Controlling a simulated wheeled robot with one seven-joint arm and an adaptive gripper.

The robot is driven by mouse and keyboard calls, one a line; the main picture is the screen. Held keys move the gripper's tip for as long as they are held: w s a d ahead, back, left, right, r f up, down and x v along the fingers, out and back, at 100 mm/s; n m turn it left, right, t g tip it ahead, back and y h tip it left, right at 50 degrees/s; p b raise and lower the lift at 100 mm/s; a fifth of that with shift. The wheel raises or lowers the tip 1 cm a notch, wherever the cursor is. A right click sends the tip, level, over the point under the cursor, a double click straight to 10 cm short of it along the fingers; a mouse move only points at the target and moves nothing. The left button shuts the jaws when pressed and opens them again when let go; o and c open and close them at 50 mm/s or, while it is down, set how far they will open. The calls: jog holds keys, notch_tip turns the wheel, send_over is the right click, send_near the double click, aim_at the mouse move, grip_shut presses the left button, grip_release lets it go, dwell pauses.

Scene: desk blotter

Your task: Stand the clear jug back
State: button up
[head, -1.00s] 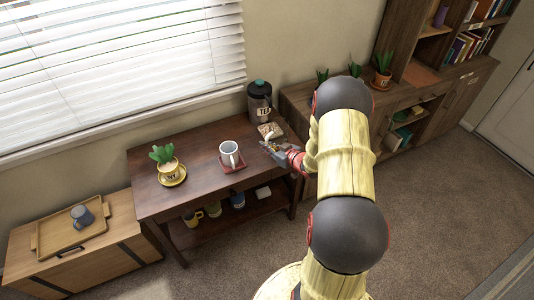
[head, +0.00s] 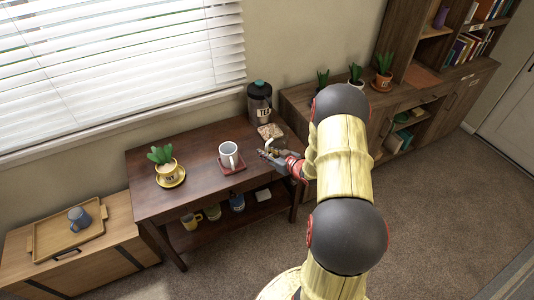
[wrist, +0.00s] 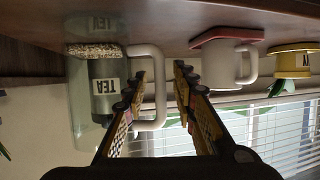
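The clear jug (head: 272,130) stands at the right end of the dark table, with pale grains low inside and a white handle. In the wrist view, which is upside down, the jug (wrist: 82,100) looks upright, its handle (wrist: 159,98) toward me. My gripper (head: 272,153) is at the table's right front, beside the jug. In the wrist view my gripper (wrist: 155,82) has its fingers apart, with part of the handle showing between them. I cannot tell whether either finger touches it.
A tea canister (head: 259,100) stands close behind the jug. A white mug (head: 229,153) on a red coaster (head: 232,168) is to its left, then a potted plant (head: 168,170) on a yellow saucer. The table (head: 205,180) is bare between them. A cabinet (head: 297,98) with plants adjoins at right.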

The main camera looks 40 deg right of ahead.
jog(key=shift+r, duration=0.1)
jog(key=shift+s+r, duration=0.2)
jog(key=p+v, duration=0.5)
jog(key=v, duration=0.6)
jog(key=w+r+g+h, duration=0.25)
jog(key=w+r, duration=0.25)
jog(key=r, duration=0.6)
jog(key=s+a+r+g+h, duration=0.2)
jog(key=a+r, duration=0.7)
jog(key=r, duration=0.3)
jog(key=s+a+r+g+y, duration=0.1)
jog(key=s+a+r, duration=0.3)
jog(key=s+a, duration=0.6)
jog(key=s+a+r+g+y, duration=0.2)
jog(key=s+a+r+y, duration=0.1)
jog(key=s+a, duration=0.8)
jog(key=shift+s+a+r+y, duration=0.35)
jog(key=shift+a+r, duration=0.2)
jog(key=shift+a, duration=0.5)
